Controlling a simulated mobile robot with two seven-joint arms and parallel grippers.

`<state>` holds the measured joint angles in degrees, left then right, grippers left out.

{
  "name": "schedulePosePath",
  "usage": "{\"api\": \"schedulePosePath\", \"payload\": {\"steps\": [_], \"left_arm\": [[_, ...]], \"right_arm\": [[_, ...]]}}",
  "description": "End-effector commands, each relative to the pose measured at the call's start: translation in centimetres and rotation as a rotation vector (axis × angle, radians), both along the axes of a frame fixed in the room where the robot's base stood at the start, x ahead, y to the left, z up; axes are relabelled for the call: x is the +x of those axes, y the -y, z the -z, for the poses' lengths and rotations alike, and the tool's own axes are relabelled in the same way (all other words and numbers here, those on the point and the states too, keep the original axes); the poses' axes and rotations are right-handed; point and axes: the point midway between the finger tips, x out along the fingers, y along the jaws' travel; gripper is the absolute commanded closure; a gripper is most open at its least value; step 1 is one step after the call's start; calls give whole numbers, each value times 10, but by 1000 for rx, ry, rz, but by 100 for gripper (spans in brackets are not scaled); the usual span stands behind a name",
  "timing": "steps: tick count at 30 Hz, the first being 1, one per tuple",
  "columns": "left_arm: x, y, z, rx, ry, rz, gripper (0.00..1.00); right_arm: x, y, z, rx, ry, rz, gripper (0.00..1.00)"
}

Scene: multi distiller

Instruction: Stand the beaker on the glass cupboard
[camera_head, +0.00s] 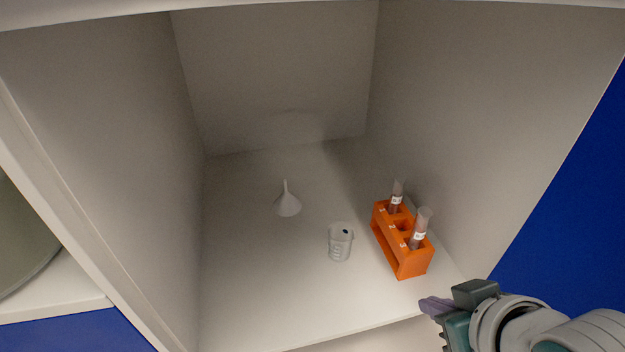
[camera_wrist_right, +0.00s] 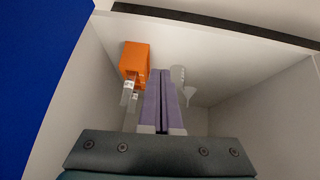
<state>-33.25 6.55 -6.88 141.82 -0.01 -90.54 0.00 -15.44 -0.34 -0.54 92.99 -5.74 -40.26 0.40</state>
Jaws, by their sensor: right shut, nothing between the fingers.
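The clear beaker (camera_head: 340,243) stands upright on the pale floor of an open box-like cupboard (camera_head: 260,290), between a funnel and an orange rack. I cannot tell whether this is the glass cupboard. My right gripper (camera_head: 432,306) is at the cupboard's front right edge, in front of the rack and to the right of the beaker, apart from both. Its purple fingers (camera_wrist_right: 160,85) are together and empty in the right wrist view. My left gripper is out of view.
The orange rack (camera_head: 408,263) holds two capped-looking tubes near the right wall; it also shows in the wrist view (camera_wrist_right: 134,58). A white funnel (camera_head: 287,204) stands further back left. Side walls and a top edge bound the opening. The left floor is clear.

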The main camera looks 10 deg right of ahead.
Motion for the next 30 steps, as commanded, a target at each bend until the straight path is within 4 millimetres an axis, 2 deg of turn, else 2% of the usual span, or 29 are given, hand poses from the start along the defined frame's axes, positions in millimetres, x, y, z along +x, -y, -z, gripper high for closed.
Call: {"api": "schedulePosePath", "payload": {"steps": [1, 3, 9, 15, 20, 23, 30], "left_arm": [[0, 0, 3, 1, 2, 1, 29], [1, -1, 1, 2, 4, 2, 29], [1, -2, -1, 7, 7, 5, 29], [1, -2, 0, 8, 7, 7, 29], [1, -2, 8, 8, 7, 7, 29], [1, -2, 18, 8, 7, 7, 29], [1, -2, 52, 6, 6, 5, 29]], "right_arm": [[12, -3, 16, 8, 37, 6, 100], [25, -7, 29, 17, 101, 7, 100], [45, -33, 47, 62, 246, -10, 100], [50, -49, 50, 92, 313, -23, 100], [62, -52, 52, 94, 323, -25, 100], [79, -52, 54, 94, 325, -25, 100], [131, -54, 56, 94, 325, -25, 100]]}}
